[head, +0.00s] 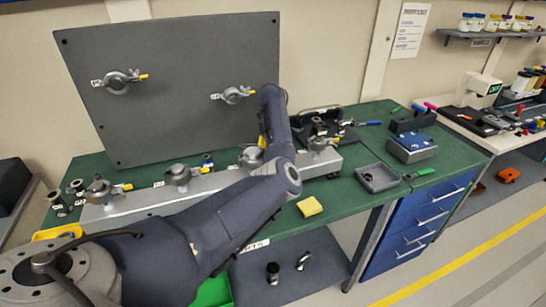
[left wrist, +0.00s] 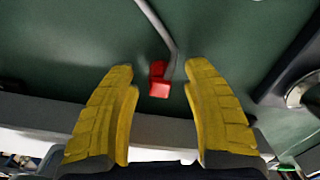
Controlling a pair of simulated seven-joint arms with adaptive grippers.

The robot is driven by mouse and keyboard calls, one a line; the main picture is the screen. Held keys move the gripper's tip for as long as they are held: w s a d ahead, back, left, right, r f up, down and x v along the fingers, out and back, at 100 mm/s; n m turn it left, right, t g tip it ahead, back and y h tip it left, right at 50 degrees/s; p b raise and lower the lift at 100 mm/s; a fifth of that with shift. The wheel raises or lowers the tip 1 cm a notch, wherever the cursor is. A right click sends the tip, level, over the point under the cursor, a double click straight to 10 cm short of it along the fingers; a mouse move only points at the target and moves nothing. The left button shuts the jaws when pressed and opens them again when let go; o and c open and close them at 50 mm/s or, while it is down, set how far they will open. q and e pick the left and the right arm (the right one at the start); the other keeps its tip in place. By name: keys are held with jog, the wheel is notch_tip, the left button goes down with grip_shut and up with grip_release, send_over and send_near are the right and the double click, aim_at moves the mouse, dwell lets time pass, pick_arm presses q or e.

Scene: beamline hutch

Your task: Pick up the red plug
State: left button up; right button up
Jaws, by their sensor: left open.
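The red plug (left wrist: 159,87) is a small red block in the left wrist view, in front of a green surface. It lies in the gap ahead of my left gripper (left wrist: 160,80), whose two yellow fingers stand wide apart on either side of it. Neither finger appears to touch the plug. A thin grey bent rod or cable (left wrist: 155,25) runs down from the top of that view to beside the plug. In the head view the plug does not show, and my left arm hides most of its gripper. My right gripper is in neither view.
The green workbench (head: 335,205) holds a grey rail with several clamp fittings (head: 178,178), a yellow sponge-like block (head: 309,207), a grey tray (head: 377,178) and a blue box (head: 412,148). A grey upright panel (head: 170,80) stands behind. Bare bench shows around the yellow block.

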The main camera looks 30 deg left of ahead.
pick_arm(q)
grip_shut()
jog(key=shift+r, duration=0.15)
dwell(0.4)
notch_tip(320, 180, up, 20)
dwell(0.9)
